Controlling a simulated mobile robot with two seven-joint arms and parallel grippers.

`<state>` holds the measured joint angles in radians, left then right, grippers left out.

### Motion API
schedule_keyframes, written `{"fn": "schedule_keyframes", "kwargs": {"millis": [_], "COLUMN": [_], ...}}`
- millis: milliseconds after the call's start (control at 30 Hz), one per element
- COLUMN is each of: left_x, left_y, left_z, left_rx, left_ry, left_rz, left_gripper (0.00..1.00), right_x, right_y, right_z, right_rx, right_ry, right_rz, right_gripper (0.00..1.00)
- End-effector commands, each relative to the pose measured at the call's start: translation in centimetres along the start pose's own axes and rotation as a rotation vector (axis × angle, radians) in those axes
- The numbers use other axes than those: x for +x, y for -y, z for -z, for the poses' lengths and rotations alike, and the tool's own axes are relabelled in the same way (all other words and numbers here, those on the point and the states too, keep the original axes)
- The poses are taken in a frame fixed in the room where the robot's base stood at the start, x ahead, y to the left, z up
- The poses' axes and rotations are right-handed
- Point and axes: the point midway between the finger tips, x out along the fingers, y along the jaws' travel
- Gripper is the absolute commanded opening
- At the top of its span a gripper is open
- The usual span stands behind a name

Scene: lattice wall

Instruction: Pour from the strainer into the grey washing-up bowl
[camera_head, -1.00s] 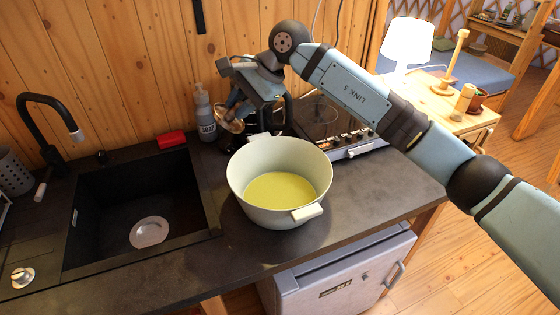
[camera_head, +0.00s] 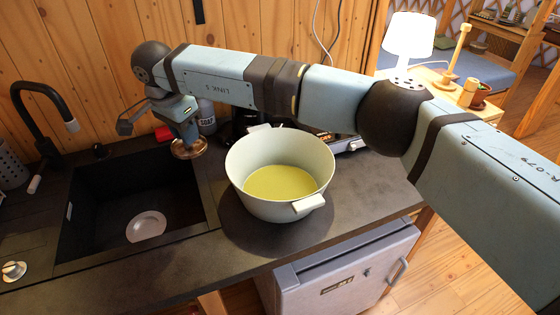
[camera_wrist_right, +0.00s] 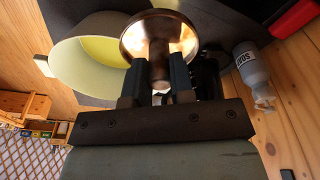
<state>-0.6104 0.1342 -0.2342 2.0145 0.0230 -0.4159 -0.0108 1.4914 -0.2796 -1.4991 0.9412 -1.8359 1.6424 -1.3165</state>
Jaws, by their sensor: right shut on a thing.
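The strainer (camera_head: 189,150), a round copper-coloured dish, hangs from my right gripper (camera_head: 186,134) over the right rim of the black sink. In the right wrist view the strainer (camera_wrist_right: 160,25) shows close up, its handle between the two fingers of my gripper (camera_wrist_right: 157,85). I cannot tell what it holds. The large pale grey bowl (camera_head: 275,205) with two handles stands upright on the counter, right of the strainer and apart from it. A flat yellow-green surface (camera_head: 280,181) shows inside. The bowl also shows in the right wrist view (camera_wrist_right: 75,65). My left gripper is out of view.
The black sink (camera_head: 100,185) is left of the bowl, with a black tap (camera_head: 40,100) behind it. A soap bottle (camera_head: 206,117) and a red block (camera_head: 163,133) stand near the wall. My right arm passes above the hob (camera_head: 347,142). Bare counter lies before the bowl.

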Motion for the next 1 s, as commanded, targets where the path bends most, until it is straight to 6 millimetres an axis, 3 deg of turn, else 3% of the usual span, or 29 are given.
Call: {"fn": "schedule_keyframes", "kwargs": {"millis": [233,600,1000], "left_x": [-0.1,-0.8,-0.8], "left_y": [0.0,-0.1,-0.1], "left_z": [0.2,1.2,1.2], "left_rx": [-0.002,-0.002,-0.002], "left_ry": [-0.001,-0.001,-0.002], "left_rz": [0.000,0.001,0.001], "left_gripper": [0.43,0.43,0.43], "right_x": [-0.6,-3.9,-4.0], "right_y": [0.0,0.0,0.0], "right_z": [0.1,0.6,0.6], "right_rx": [0.000,-0.001,-0.001], "right_ry": [0.001,0.001,0.002], "right_rz": [0.002,0.003,0.002], "right_gripper": [0.00,0.00,0.00]}}
